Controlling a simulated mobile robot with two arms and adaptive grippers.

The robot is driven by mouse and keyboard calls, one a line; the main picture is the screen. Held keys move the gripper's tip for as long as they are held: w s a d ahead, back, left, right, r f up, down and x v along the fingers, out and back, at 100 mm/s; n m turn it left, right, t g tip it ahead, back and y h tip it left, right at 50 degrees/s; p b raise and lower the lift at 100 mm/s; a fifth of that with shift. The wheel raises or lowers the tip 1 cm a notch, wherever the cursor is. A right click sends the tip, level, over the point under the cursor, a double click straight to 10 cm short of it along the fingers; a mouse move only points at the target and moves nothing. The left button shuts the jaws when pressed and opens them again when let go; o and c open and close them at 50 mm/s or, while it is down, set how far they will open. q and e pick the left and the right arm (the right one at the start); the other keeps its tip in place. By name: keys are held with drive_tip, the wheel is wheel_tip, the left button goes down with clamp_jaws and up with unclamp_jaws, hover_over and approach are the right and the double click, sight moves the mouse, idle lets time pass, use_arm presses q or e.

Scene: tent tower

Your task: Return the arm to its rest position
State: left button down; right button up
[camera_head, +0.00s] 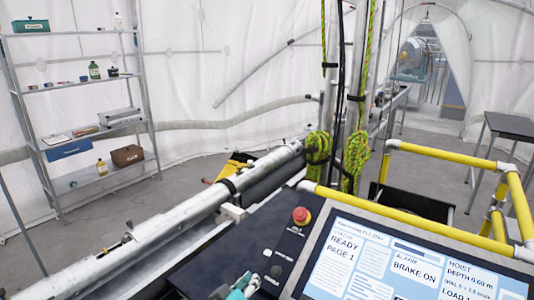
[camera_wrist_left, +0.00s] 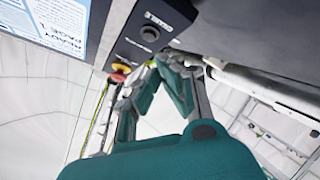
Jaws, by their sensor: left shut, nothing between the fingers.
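My left gripper (camera_head: 252,284) shows at the bottom edge of the head view, teal and grey, just in front of the black control console (camera_head: 240,252). Most of its arm is out of frame. In the left wrist view the two fingers of my left gripper (camera_wrist_left: 158,64) come together at the tips with nothing held. The tips appear close to the console's button panel (camera_wrist_left: 150,33), but I cannot tell whether they touch it. My right gripper is in neither view.
The console carries a red stop button (camera_head: 301,215) and a screen (camera_head: 400,262) reading READY and BRAKE ON. A long grey tube (camera_head: 165,228) runs along its left. Yellow rails (camera_head: 400,211) stand behind it. A metal shelf (camera_head: 85,134) stands far left; grey floor lies between.

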use_arm(q)
drive_tip(key=s+a+f+m+g+y, duration=0.2)
drive_tip(key=s+a+f+g, duration=0.15)
drive_tip(key=s+a, duration=0.45)
drive_tip(key=s+a+f+m+g+y, duration=0.1)
drive_tip(key=s+a+f+m+g, duration=0.3)
drive_tip(key=s, duration=0.9)
drive_tip(key=s+a+f+g+y, duration=0.25)
drive_tip(key=s+a+f, duration=0.3)
drive_tip(key=s, duration=0.45)
wheel_tip(320, 180, down, 27)
drive_tip(key=s+g+b, duration=0.1)
drive_tip(key=b, duration=0.1)
drive_tip(key=s+a+f+g+b, duration=0.1)
drive_tip(key=s+a+f, duration=0.1)
drive_tip(key=s+f, duration=1.5)
wheel_tip(320, 180, down, 2)
drive_tip(key=shift+a+f+m+g+b, duration=0.15)
drive_tip(key=shift+a+m+g+b, duration=0.15)
drive_tip(key=shift+m+b, duration=0.1)
drive_tip(key=shift+s, duration=0.1)
